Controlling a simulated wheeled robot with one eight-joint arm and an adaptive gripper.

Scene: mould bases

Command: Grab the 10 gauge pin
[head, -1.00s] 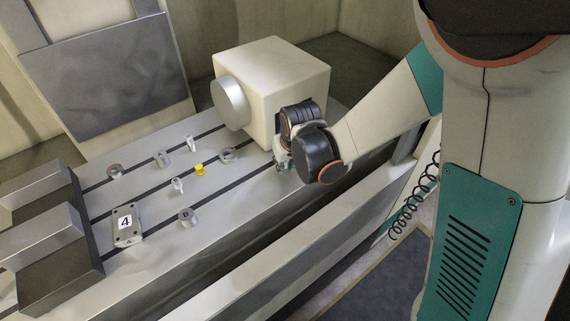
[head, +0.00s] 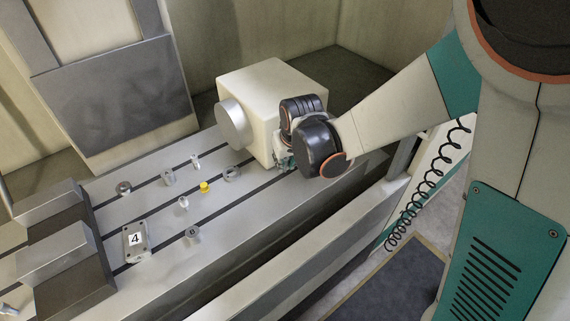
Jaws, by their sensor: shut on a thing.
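My gripper (head: 285,161) is low over the slotted metal table (head: 242,212), beside the right part of the cream block's front. Its dark wrist hides most of it. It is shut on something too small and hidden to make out. Small metal pieces stand apart from it to the left: slim upright pieces (head: 196,162) and (head: 183,203), a short cylinder (head: 168,178) and a marked cylinder (head: 193,235). I cannot read a 10 on any piece, so I cannot tell which is the 10 gauge pin.
The cream block (head: 265,95) with a round metal face (head: 233,122) stands behind my gripper. Rings (head: 124,187) and (head: 232,174), a yellow piece (head: 204,187) and a plate marked 4 (head: 136,243) lie on the table. Stepped grey blocks (head: 62,255) stand at left.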

